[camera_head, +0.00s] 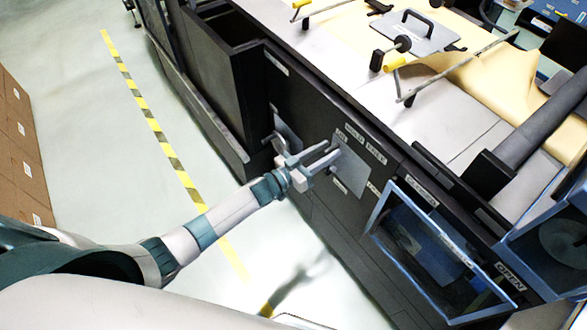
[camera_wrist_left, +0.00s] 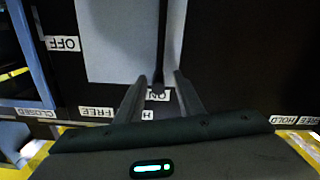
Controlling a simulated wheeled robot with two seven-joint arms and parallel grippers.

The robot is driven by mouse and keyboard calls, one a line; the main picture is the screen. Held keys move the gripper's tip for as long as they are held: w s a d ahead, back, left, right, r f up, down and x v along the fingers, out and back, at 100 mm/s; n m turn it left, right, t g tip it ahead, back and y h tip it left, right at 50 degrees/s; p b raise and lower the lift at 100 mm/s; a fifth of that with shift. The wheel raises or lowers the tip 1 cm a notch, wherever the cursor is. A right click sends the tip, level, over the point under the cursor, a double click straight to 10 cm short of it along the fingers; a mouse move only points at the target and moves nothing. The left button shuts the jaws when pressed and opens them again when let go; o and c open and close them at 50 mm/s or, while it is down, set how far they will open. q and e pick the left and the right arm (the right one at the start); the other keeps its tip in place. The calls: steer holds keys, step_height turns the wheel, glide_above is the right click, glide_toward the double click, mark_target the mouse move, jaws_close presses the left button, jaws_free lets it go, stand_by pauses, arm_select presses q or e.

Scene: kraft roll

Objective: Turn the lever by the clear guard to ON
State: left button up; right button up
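The lever is a dark bar (camera_wrist_left: 160,45) in front of a light grey plate (camera_wrist_left: 112,40) in the left wrist view. Its end appears in front of the ON label (camera_wrist_left: 158,96); the OFF label (camera_wrist_left: 62,43) is to the left. My left gripper (camera_head: 331,152) is at this plate in the head view and hides the lever there. In the wrist view its fingers (camera_wrist_left: 160,82) are apart, one on each side of the lever, with gaps visible. The clear guard (camera_head: 463,249) has a blue frame and stands right of the plate. My right gripper is not in view.
A second plate with a handle (camera_head: 286,130) is just left of the gripper on the dark cabinet front. The bench top above holds a kraft sheet (camera_head: 495,80), rods and a black-handled plate (camera_head: 415,32). The floor left of the cabinet is clear, with a striped tape line (camera_head: 150,122).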

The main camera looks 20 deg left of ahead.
arm_select(q)
steer(key=b+v, duration=0.3)
steer(key=v, duration=1.3)
steer(key=shift+s+a+b, duration=0.2)
steer(key=shift+a+b, duration=0.05)
steer(key=shift+b, duration=0.15)
steer(key=s+a+f+n+g+y, duration=0.1)
steer(key=s+a+f+g+y, duration=0.2)
steer(key=f, duration=0.8)
steer(key=s+a+f+n+y, duration=0.1)
steer(key=s+a+f+y, duration=0.3)
steer(key=f, duration=0.7)
steer(key=s+a+f+n+g+y, duration=0.15)
steer(key=s+f, duration=0.35)
steer(key=f, duration=0.6)
steer(key=s+d+f+g, duration=0.1)
steer(key=s+f+g, duration=0.2)
steer(key=s+f, duration=0.3)
steer(key=s+f+g+y, duration=0.1)
steer(key=s+f+g, duration=0.2)
steer(key=s, duration=1.4)
steer(key=s+d+f+m+g+y+b, duration=0.1)
steer(key=s+f+g, duration=0.2)
steer(key=s+f, duration=0.6)
steer(key=shift+s+d, duration=0.35)
steer(key=shift+s, duration=0.85)
